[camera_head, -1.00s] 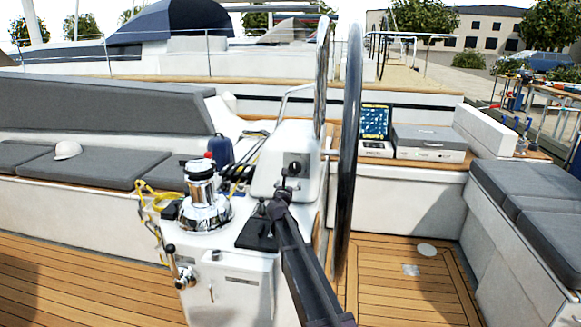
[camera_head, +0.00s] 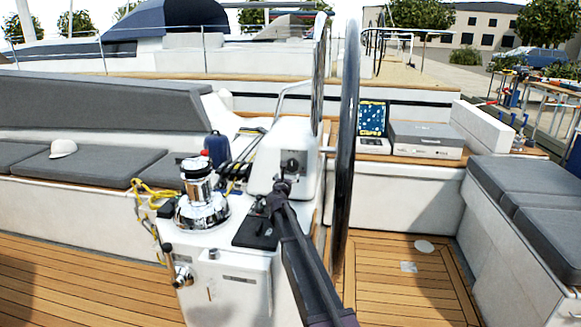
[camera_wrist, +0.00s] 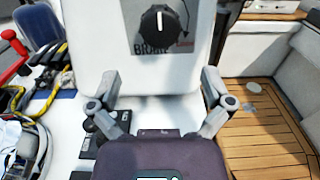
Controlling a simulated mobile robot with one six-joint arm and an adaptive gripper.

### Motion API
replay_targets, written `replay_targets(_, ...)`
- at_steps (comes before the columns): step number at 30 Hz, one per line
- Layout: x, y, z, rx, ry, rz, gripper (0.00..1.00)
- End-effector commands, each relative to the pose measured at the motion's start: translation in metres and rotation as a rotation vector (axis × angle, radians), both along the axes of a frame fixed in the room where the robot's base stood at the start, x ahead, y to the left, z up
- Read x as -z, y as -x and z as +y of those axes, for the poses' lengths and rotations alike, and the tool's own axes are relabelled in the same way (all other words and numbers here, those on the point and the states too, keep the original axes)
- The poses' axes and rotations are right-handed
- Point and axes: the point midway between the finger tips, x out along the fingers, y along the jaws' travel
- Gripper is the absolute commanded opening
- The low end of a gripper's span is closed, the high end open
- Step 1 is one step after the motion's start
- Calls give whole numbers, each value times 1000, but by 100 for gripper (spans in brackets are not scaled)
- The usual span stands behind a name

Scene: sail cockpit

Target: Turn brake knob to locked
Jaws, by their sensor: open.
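The panel is on the sloped face of the white steering pedestal (camera_wrist: 95,65). In the head view the knob (camera_head: 291,166) is small, just above my arm's end. My gripper (camera_wrist: 160,78) is open and empty in the wrist view, its two fingers spread wide below the knob and apart from it. In the head view my gripper (camera_head: 284,186) is near the pedestal's face, its fingers hard to make out.
A large steering wheel (camera_head: 346,150) stands close on the right of the pedestal. A chrome winch (camera_head: 201,195) and a black lever panel (camera_head: 257,230) are on the left and front. Yellow rope (camera_head: 150,195) hangs beside the winch. Teak floor lies on both sides.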

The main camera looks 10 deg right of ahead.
Motion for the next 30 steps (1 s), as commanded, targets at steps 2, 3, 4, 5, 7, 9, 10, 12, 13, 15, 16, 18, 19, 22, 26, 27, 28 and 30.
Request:
replay_targets(2, 0, -15, -4, 1, 0, 0, 100)
replay_targets(3, 0, -21, -6, 1, 0, 0, 100)
replay_targets(4, 0, -25, -7, 1, 0, 0, 100)
replay_targets(5, 0, -30, -9, 2, 0, 0, 100)
replay_targets(7, 0, -40, -12, 2, 0, 0, 100)
replay_targets(9, 0, -50, -15, 1, 0, 0, 100)
replay_targets(10, 0, -55, -17, 1, 0, 0, 100)
replay_targets(12, 0, -65, -19, 0, 0, 0, 100)
replay_targets(13, 0, -69, -20, 0, 0, 0, 100)
replay_targets(15, 0, -77, -23, 0, 0, 0, 100)
replay_targets(16, 0, -81, -24, 0, 0, 0, 100)
replay_targets(18, 0, -87, -27, 0, 0, 0, 100)
replay_targets(19, 0, -90, -28, 0, 0, 0, 100)
replay_targets(22, 0, -96, -30, 0, 0, 0, 100)
replay_targets(26, 0, -100, -31, -1, 0, 0, 100)
replay_targets(27, 0, -100, -31, -1, 0, 0, 100)
replay_targets(28, 0, -100, -31, -1, 0, 0, 100)
replay_targets(30, 0, -100, -31, -1, 0, 0, 100)
